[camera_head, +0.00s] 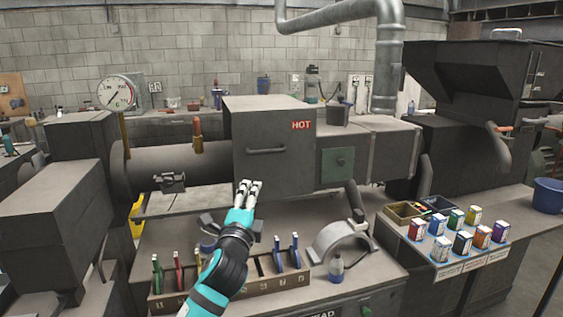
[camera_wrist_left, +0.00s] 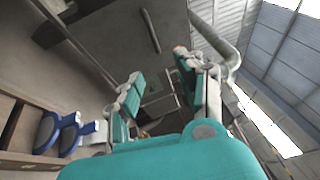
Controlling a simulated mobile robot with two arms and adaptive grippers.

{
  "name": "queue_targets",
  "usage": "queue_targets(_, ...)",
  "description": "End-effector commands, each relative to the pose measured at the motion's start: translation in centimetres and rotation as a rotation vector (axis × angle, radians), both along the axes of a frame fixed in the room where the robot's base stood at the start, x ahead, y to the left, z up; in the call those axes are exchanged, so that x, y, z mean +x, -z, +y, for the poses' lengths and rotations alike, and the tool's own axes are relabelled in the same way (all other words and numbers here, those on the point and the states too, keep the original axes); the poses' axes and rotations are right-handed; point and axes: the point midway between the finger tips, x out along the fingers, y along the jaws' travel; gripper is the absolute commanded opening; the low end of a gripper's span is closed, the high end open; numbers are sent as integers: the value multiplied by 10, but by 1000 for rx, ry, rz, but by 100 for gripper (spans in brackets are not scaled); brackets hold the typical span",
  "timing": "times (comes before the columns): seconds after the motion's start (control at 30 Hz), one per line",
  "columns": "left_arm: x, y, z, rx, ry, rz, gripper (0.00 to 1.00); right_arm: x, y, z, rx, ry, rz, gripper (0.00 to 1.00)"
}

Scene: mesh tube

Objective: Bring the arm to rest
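My left arm, teal and black, reaches up from the bottom centre of the head view. Its left gripper (camera_head: 249,187) is in front of the grey box marked HOT (camera_head: 274,172), below the box's handle (camera_head: 266,150). In the left wrist view the two teal fingers of the left gripper (camera_wrist_left: 158,68) stand apart with nothing between them. The box's handle also shows beyond them in that view (camera_wrist_left: 150,30). I cannot tell whether the fingers touch the box. My right gripper is not in view.
A rack (camera_head: 185,300) with colour-handled tools lies under my left forearm. A bottle (camera_head: 336,268) and a curved grey guard (camera_head: 340,240) stand to its right. A blue bucket (camera_head: 548,196) is at the far right.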

Motion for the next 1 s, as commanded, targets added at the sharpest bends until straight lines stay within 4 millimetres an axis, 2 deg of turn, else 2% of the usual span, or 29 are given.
queue_targets(0.03,0,0,0,-1,0,1,38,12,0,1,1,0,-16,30)
queue_targets(0.1,-4,13,4,-33,-5,31,38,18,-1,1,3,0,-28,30)
queue_targets(0.37,-19,53,18,-150,-26,137,38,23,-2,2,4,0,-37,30)
queue_targets(0.47,-29,75,26,-215,-42,197,38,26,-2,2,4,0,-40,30)
queue_targets(0.67,-62,134,46,-389,-94,356,38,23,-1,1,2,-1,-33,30)
queue_targets(0.77,-90,173,59,-505,-141,464,38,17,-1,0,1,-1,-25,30)
queue_targets(0.87,-133,221,75,-654,-216,604,38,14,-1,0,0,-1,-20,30)
queue_targets(0.9,-155,241,81,-720,-254,667,38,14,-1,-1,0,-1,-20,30)
queue_targets(0.97,-190,269,91,-820,-320,759,38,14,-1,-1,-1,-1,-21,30)
queue_targets(1.0,-214,284,97,-883,-368,817,38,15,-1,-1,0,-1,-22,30)
